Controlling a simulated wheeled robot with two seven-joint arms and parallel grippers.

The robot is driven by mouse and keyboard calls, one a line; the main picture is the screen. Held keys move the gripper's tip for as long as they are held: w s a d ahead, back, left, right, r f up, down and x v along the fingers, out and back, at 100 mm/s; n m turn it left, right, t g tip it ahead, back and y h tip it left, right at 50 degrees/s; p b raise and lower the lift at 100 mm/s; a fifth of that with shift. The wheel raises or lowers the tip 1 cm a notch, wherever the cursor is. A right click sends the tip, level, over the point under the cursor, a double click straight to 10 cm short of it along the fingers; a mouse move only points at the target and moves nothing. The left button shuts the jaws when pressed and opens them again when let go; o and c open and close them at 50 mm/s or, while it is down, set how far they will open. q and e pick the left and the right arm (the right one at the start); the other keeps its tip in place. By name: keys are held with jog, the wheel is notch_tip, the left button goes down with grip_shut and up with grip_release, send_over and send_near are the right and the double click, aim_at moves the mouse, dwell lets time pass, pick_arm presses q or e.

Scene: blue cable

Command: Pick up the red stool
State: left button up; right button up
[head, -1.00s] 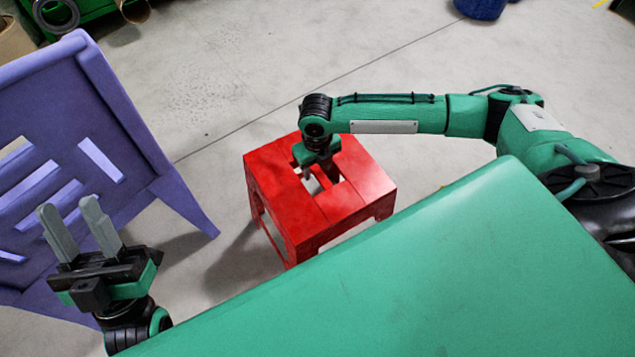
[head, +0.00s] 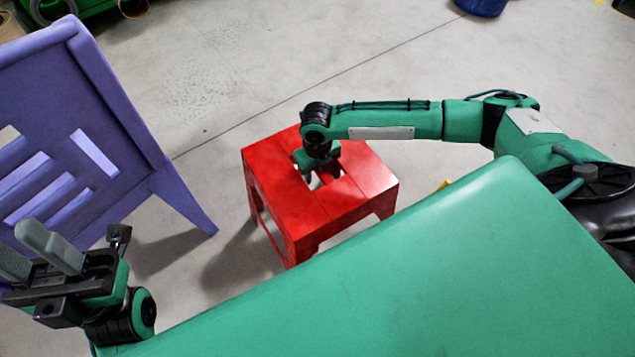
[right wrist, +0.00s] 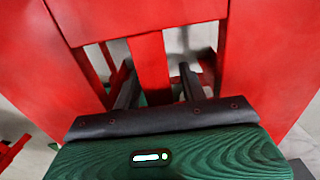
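The red stool (head: 345,205) stands upright on the floor in the middle of the head view. Its seat has two slots with a bar between them. My right gripper (head: 318,181) points down into these slots from above. In the right wrist view, the stool's seat (right wrist: 275,60) fills both sides, and the fingers of my right gripper (right wrist: 158,85) are apart, one on each side of the middle bar. Gaps show between the fingers and the bar. My left gripper (head: 32,250) is open and empty at the lower left.
A purple chair (head: 110,110) stands to the left of the stool, behind my left gripper. A blue round object (head: 482,6) is at the top edge. Green equipment (head: 90,8) is at the top left. The grey floor beyond the stool is clear.

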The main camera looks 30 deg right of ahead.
grip_shut()
jog(key=shift+w+r, duration=0.1)
jog(key=shift+r, duration=0.05)
dwell(1.0)
